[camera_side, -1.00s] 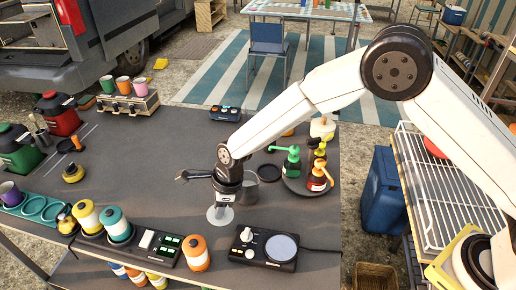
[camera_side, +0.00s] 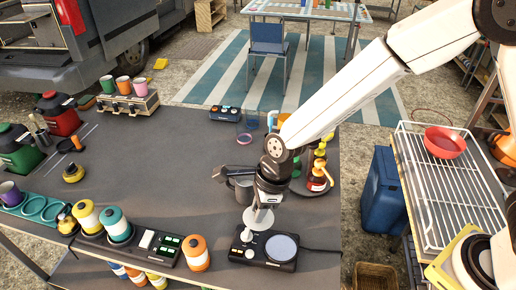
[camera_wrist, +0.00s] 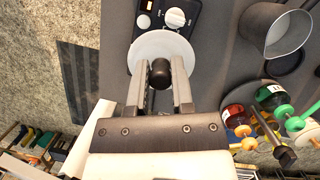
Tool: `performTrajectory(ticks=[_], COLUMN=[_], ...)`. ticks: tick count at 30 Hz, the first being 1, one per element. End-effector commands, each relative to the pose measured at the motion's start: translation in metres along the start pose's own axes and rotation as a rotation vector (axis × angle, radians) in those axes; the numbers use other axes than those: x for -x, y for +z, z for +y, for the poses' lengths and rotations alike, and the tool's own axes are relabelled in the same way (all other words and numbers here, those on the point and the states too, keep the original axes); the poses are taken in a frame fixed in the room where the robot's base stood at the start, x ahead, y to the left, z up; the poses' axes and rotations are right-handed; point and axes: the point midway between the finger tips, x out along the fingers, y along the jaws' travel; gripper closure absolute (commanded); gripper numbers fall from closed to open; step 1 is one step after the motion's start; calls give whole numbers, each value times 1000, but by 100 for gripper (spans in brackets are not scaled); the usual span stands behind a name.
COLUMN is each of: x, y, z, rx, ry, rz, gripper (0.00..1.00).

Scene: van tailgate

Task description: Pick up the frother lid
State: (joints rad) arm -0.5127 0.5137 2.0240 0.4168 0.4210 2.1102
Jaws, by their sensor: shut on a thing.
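The frother lid, a pale round disc (camera_side: 258,219) with a black knob, hangs under my gripper (camera_side: 264,206) in the side view. It looks raised off the table, close to the black control unit. In the wrist view the lid (camera_wrist: 147,47) lies flat below the fingers. My gripper (camera_wrist: 160,78) is shut on its black knob, one finger on each side. The grey metal jug (camera_side: 243,190) stands left of my gripper, partly hidden by it. Its open top (camera_wrist: 289,33) shows in the wrist view.
A black control unit (camera_side: 248,254) with a round grey plate is just in front of the lid. A round stand with pump bottles (camera_side: 318,178) is to the right, partly behind my arm. An orange canister (camera_side: 196,254) stands at the front left. The table's middle is clear.

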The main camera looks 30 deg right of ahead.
Motion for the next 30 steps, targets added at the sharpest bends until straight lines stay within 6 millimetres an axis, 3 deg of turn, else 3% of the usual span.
performTrajectory(ticks=[22, 30], x=[2, 3], y=[-2, 3], z=[2, -14], rx=[0, -18], ry=[0, -1], rz=[0, 2], gripper=[100, 100])
